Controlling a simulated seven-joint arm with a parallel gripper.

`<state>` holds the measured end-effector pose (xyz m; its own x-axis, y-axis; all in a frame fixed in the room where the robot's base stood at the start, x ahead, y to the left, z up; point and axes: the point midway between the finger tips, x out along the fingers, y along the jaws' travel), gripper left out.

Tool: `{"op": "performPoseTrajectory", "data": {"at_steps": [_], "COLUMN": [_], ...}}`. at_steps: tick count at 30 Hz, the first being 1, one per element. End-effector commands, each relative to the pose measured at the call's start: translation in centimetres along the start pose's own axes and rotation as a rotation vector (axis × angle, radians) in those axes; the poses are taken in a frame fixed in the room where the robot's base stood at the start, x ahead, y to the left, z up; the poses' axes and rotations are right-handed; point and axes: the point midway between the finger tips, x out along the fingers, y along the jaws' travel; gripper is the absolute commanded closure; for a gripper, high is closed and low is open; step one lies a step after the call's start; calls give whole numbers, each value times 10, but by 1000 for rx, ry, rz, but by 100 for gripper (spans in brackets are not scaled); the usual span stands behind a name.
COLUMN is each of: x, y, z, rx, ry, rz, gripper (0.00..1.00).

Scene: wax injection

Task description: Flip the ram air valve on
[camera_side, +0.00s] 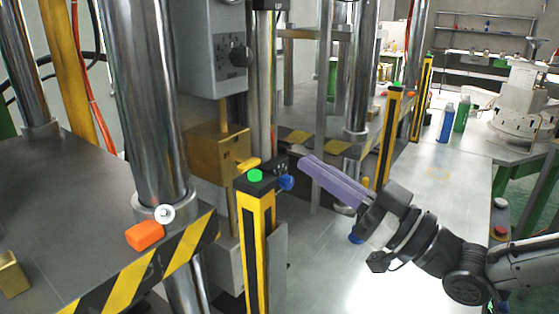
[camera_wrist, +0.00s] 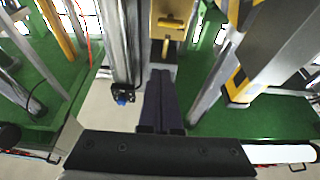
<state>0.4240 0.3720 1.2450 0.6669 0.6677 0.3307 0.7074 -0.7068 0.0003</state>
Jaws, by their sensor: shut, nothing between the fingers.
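A small black fitting with a blue knob (camera_side: 286,183) sits at the foot of a slim metal column, just behind the green-topped post in the side view. A blue part on a black fitting (camera_wrist: 124,98) shows left of my fingers in the wrist view. A yellow lever (camera_side: 249,164) sticks out beside a brass block (camera_side: 218,152). No label shows which of these is the ram air valve. My gripper (camera_side: 303,163) has long purple fingers held together and empty. Its tips are just right of the black fitting; contact cannot be told.
A yellow-and-black post with a green button (camera_side: 255,175) stands close in front of the fitting. A striped table edge (camera_side: 150,268) with an orange part (camera_side: 145,235) is at left. Thick chrome columns (camera_side: 145,90) rise nearby. The grey bench (camera_side: 440,185) at right has bare space.

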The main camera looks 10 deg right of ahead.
Motion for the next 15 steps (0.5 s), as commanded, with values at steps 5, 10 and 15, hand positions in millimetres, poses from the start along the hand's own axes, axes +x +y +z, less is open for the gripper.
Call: {"op": "performPoseTrajectory", "data": {"at_steps": [5,10,15], "x": [21,54,87], "y": [0,0,0], "z": [0,1,1], "rx": [0,0,1], "ry": [1,0,0], "rz": [0,0,-1], "gripper": [100,100,100]}}
